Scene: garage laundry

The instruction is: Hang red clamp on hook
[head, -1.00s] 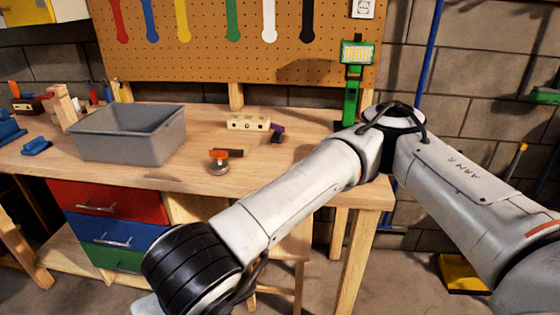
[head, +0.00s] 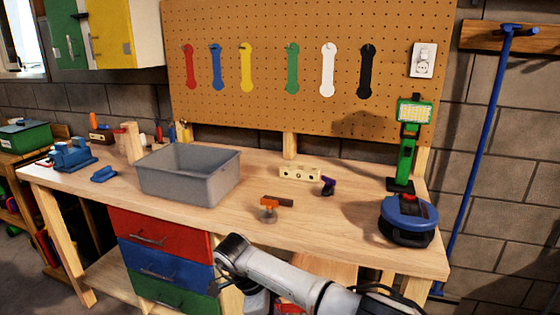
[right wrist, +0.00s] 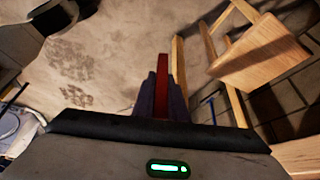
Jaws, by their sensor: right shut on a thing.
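The right wrist view shows my right gripper (right wrist: 162,98) shut on a narrow red piece, apparently the red clamp (right wrist: 163,75). Most of the clamp is hidden between the dark fingers, above the floor. In the head view my right arm crosses the bottom edge, and its gripper cannot be made out. A tan pegboard (head: 270,112) stands behind the bench with a row of coloured tool shapes. The red shape (head: 189,68) is at its left end, with a small hook (head: 187,46) at its top. My left gripper is not in view.
The wooden workbench (head: 225,222) carries a grey bin (head: 190,185), an orange-and-brown tool (head: 270,208), a pale block (head: 300,173), a purple item (head: 328,186), a green lamp (head: 404,160) and a blue rounded device (head: 408,218). Drawers (head: 160,235) are below. The bench front is partly clear.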

